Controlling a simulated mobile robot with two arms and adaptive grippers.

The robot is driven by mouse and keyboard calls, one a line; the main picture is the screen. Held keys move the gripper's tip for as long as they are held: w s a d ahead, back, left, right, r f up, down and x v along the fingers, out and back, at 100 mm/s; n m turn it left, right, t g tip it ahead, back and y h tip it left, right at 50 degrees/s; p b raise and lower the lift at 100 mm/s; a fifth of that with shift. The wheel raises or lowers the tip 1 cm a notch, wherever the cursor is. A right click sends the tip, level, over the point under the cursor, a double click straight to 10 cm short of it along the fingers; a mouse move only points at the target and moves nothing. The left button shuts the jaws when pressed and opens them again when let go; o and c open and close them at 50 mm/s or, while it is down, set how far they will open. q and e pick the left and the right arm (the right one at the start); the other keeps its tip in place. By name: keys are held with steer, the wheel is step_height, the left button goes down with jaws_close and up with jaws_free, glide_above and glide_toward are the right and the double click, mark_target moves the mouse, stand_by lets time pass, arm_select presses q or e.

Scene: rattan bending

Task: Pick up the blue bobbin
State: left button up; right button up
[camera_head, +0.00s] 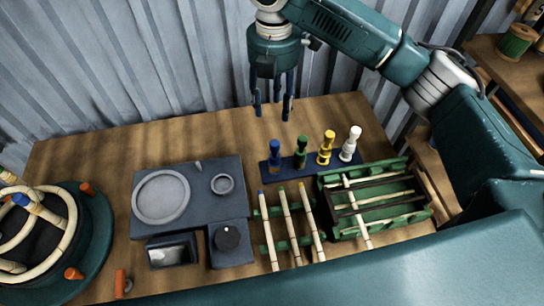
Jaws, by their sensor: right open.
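The blue bobbin (274,154) stands upright at the left end of a dark blue rack (288,167) on the wooden table. A green bobbin (301,153), a yellow bobbin (326,148) and a white bobbin (350,144) stand in the same row to its right. My right gripper (273,112) hangs above and behind the blue bobbin, fingers pointing down. Its fingers are apart with nothing between them, and it appears clear of the bobbin. My left gripper is not in view.
A grey-blue station (190,215) with a round dish and a knob stands left of centre. Rattan sticks lie on green holders (292,244) and in a green crate (328,204). A round green fixture (99,236) with bent rattan fills the lower left. A corrugated wall (130,70) stands behind.

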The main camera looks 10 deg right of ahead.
steer(key=b, duration=0.5)
glide_above(275, 143)
steer(key=f, duration=0.5)
steer(key=shift+w+a+f, duration=0.25)
steer(key=shift+f, duration=0.45)
step_height(275, 143, down, 4)
steer(key=shift+f+p, duration=0.15)
steer(key=shift+p, duration=0.25)
steer(key=f, duration=0.1)
steer(key=f+p, duration=0.1)
steer(key=f, duration=0.1)
steer(key=f+p, duration=0.1)
steer(key=shift+s+d+f, duration=0.25)
steer(key=shift+f, duration=0.75)
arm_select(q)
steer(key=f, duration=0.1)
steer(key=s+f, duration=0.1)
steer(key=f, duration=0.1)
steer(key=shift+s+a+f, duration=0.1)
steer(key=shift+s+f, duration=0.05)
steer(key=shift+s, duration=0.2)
arm_select(e)
jaws_close()
